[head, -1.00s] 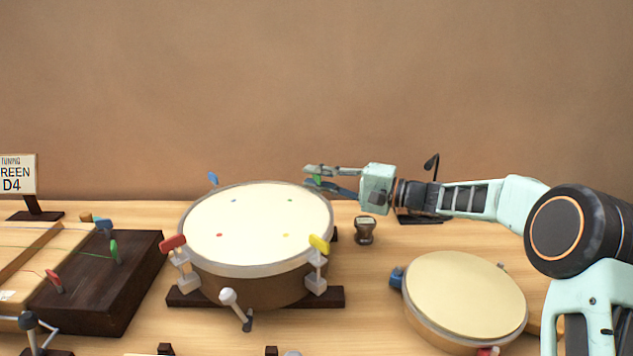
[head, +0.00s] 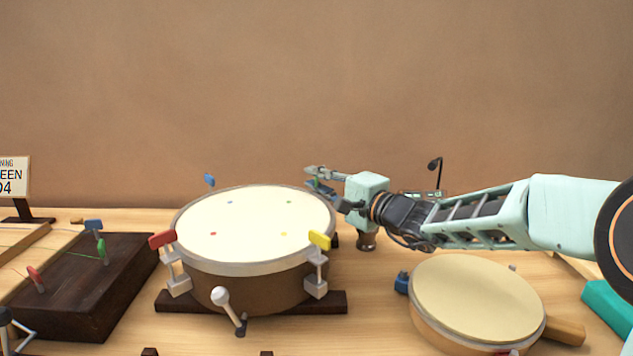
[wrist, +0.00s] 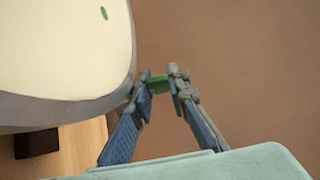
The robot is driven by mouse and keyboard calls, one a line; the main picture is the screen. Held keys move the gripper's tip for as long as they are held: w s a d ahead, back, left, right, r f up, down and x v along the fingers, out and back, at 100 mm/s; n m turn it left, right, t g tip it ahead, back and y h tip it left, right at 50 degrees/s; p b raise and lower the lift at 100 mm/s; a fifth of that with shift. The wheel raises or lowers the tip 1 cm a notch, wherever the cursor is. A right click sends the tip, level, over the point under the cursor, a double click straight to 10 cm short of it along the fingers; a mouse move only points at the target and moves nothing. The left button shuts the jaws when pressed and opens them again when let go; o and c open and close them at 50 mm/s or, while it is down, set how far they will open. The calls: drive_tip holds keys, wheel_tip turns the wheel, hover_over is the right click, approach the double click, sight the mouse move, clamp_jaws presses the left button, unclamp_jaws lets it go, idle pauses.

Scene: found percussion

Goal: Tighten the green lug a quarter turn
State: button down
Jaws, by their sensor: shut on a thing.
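The round drum (head: 255,222) stands on a dark wooden base, with a cream head that bears red, yellow, green and blue dots. My gripper (head: 312,178) is at the drum's far right rim, shut on the green lug (wrist: 159,85). In the wrist view my gripper (wrist: 158,82) has one finger on each side of the lug's green top. The lug's lower part is hidden by the fingers. The red lug (head: 161,239), yellow lug (head: 319,240) and blue lug (head: 209,180) stand around the rim, clear of my gripper.
A second, smaller drum (head: 475,298) sits at the front right. A small dark brown object (head: 366,241) stands below my wrist. A dark wooden box with coloured pegs (head: 95,290) and a sign (head: 14,180) are at the left. A mallet (head: 228,308) leans at the drum's front.

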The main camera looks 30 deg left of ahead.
idle(0.4)
drive_tip(key=c, duration=2.1)
unclamp_jaws()
drive_tip(key=v, duration=1.2)
drive_tip(key=shift+c, duration=0.3)
